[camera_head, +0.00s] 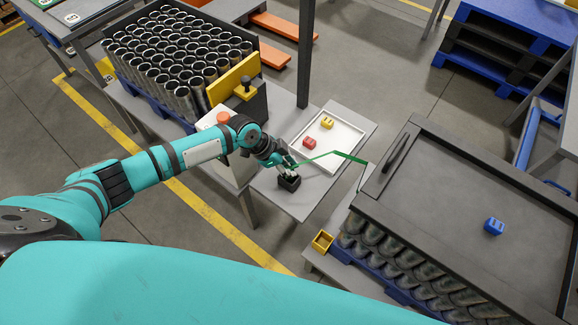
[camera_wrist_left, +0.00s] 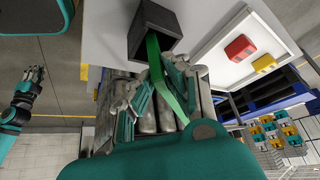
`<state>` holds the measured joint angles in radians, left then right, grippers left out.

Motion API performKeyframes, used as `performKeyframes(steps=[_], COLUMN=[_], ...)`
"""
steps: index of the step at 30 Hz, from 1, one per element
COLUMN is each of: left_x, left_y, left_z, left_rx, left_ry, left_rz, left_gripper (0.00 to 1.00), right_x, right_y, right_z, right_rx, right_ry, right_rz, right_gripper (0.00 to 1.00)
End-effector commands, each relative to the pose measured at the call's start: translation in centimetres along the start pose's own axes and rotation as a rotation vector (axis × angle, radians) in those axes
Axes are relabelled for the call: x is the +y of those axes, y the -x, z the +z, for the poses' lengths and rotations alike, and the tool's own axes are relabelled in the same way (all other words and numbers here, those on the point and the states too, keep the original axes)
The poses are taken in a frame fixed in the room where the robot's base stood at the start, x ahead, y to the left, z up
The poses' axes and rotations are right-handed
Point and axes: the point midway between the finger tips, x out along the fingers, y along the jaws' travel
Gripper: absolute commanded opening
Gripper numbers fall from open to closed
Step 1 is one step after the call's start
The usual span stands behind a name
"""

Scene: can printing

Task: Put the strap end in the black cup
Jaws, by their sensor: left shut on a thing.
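My left gripper (camera_head: 288,164) is above the small grey table, right over the black cup (camera_head: 289,182). It is shut on the green strap (camera_head: 338,153), which runs from the fingers to the right, toward the dark lidded stack. In the left wrist view the strap (camera_wrist_left: 172,88) passes between the fingers of my left gripper (camera_wrist_left: 163,80) and its end overlaps the mouth of the black cup (camera_wrist_left: 148,22). I cannot tell how deep the end sits inside. A dark hand, likely my right gripper (camera_wrist_left: 28,86), shows small at the left of the wrist view; its jaw state is unclear.
A white tray (camera_head: 346,136) with a red block (camera_head: 309,142) and a yellow block (camera_head: 327,123) lies behind the cup. A crate of metal cans (camera_head: 180,55) stands at the back left. The dark lidded stack (camera_head: 480,190) on the right carries a blue block (camera_head: 493,226).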

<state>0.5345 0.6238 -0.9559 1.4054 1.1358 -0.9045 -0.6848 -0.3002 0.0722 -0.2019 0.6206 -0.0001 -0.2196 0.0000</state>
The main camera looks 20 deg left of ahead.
Motion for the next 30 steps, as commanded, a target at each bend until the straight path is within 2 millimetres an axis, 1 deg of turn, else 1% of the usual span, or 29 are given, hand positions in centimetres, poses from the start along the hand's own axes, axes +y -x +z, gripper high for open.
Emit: performKeyframes(steps=[3,4,8,9,16,20,23,30], left_x=[0.0,0.0,0.0,0.0,0.0,-0.1,-0.1,-0.1], left_y=[-0.3,-0.1,-0.1,-0.1,0.0,0.8,2.4,7.6], left_z=[0.2,0.1,0.1,0.1,0.0,0.1,0.1,0.1], left_rx=[0.0,0.0,0.0,0.0,0.0,-0.001,0.0,-0.001], left_ry=[0.0,0.0,0.0,0.0,0.0,0.001,-0.001,-0.001], left_rz=[0.0,0.0,0.0,0.0,0.0,-0.002,-0.003,-0.003], left_gripper=[0.0,0.15,0.33,0.35,0.35,0.35,0.35,0.35], right_x=[0.1,0.1,0.4,0.4,0.8,0.8,0.9,0.8], right_y=[-0.3,-0.2,-0.1,-0.1,-0.1,-0.1,-0.2,-0.8], right_z=[0.0,0.0,0.0,0.1,0.1,0.1,0.1,0.2], right_rx=[0.001,0.0,0.0,0.0,-0.001,-0.002,-0.002,-0.002], right_ry=[0.0,0.0,0.001,0.001,0.001,0.001,0.001,0.001], right_rz=[0.001,0.002,0.004,0.005,0.01,0.01,0.01,0.01], right_gripper=[0.0,0.0,0.0,0.0,0.0,0.0,0.0,0.0])
